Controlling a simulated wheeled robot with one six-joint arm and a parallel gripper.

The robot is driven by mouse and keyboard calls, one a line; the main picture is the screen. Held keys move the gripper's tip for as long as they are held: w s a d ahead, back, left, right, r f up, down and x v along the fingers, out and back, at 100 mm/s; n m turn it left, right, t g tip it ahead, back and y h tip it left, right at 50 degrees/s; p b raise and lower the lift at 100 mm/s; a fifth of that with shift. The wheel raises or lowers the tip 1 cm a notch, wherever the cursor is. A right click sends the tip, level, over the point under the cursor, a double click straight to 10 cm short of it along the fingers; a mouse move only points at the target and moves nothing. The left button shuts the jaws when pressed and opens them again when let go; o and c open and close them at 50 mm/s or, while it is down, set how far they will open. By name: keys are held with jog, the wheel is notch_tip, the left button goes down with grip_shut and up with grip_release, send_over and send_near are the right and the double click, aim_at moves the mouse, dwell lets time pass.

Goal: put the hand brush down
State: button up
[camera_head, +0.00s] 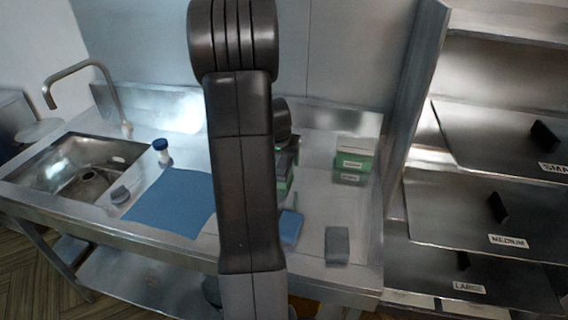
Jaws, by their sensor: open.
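My gripper (287,160) is mostly hidden behind my own dark arm, which crosses the middle of the view. A small dark part of it shows just right of the arm, over the steel counter, and it is open. I cannot make out the hand brush for certain. A flat blue piece (290,228) lies on the counter, partly covered by the arm. A green thing (283,182) shows just below the gripper, also partly covered. I cannot tell whether either belongs to the brush.
The steel counter (310,254) holds a blue mat (172,203), a white bottle with a blue cap (161,151), a small grey item (120,194), a grey block (337,245) and green labelled boxes (352,160). A sink (85,168) is left; a shelf rack (480,205) stands right.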

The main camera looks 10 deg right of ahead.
aim_at(283, 159)
jog(key=v, duration=0.8)
jog(key=shift+s+r+b, duration=0.15)
jog(key=shift+r+b, duration=0.05)
jog(key=shift+b, duration=0.15)
jog(key=p+x, duration=0.1)
jog(key=x, duration=1)
jog(key=shift+x, duration=0.75)
jog(key=shift+a+r, duration=0.1)
jog(key=shift+r, duration=0.15)
